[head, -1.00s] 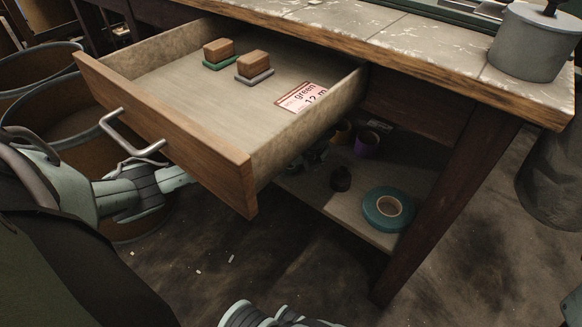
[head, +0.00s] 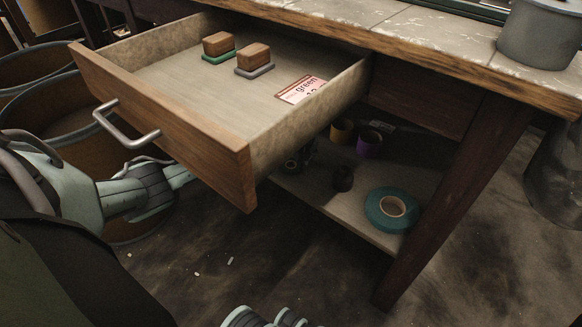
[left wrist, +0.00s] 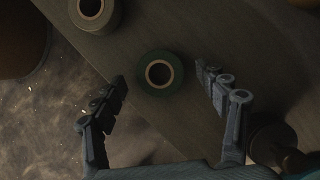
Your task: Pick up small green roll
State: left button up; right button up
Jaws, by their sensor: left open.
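A small dark green roll (left wrist: 160,54) with a tan core lies on the shelf in the left wrist view, between and beyond the spread fingers of my left gripper (left wrist: 162,82). The fingers are open and empty, one on each side of the roll, and do not visibly touch it. In the head view my left arm reaches under the open drawer, and the drawer front hides the fingertips. I cannot surely pick out the small green roll in the head view, as the drawer shades and covers that part of the shelf.
On the shelf (head: 325,200) are a large teal roll (head: 374,214) and black (head: 342,179), purple (head: 368,146) and yellow rolls. A table leg (head: 440,210) stands at right.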

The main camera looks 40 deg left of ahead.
pick_arm(q)
jog(key=shift+c, duration=0.6)
jog(key=c, duration=1)
